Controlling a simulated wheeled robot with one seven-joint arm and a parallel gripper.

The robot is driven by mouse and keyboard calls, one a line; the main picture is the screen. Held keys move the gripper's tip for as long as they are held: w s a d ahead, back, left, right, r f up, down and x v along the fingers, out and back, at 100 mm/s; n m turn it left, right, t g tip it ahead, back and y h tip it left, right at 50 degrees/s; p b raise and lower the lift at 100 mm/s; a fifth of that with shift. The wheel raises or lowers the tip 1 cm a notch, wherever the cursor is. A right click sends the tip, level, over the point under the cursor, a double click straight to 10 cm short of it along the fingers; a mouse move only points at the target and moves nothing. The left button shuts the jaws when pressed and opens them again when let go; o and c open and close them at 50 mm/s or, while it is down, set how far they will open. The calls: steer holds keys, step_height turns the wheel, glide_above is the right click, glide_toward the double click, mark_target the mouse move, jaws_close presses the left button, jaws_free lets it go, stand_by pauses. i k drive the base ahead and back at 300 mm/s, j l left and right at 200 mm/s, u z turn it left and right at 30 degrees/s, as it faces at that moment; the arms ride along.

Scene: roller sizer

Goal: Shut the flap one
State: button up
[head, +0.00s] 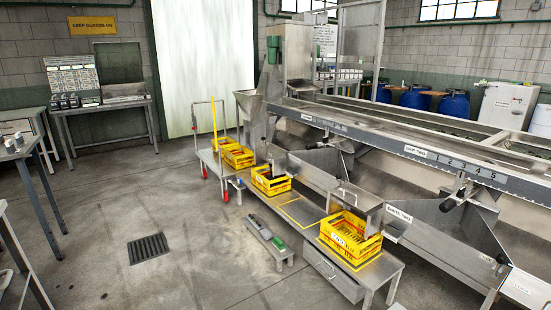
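Several metal chutes run down the front of the long roller sizer, and I cannot make out which carries the flap one. The middle chute (352,202) ends above a yellow crate (349,240), with a small label plate (399,214) beside it. A wide chute (455,235) at the right has black handles, one near its top (448,205) and one lower down (503,258). Another chute (305,160) lies farther left, above a second yellow crate (271,181). Whether any flap is open or shut is too small to tell. My gripper is not in view.
A low metal bench (305,212) carries the crates along the sizer. A small low stand (268,240) sits in front of it. A floor drain (148,248) lies in the open floor at left. Metal tables (100,106) stand along the left side.

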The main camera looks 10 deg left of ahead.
mark_target(273, 152)
steer(key=i+u, duration=0.15)
steer(key=u, duration=0.4)
steer(key=i+u, duration=0.25)
steer(key=i, duration=0.65)
steer(key=i+l+u, duration=0.2)
steer(key=i, duration=0.75)
steer(key=i+l+u, duration=0.1)
steer(key=i+u, duration=0.3)
steer(key=i, duration=1.5)
steer(key=i+z, duration=0.15)
steer(key=i, duration=0.5)
steer(key=i+j+z, duration=0.2)
steer(key=i, duration=0.4)
steer(key=i+j+z, duration=0.15)
steer(key=i, duration=0.5)
steer(key=i+z, duration=0.4)
steer(key=i+j+z, duration=0.1)
steer(key=i+z, duration=0.3)
steer(key=i, duration=0.15)
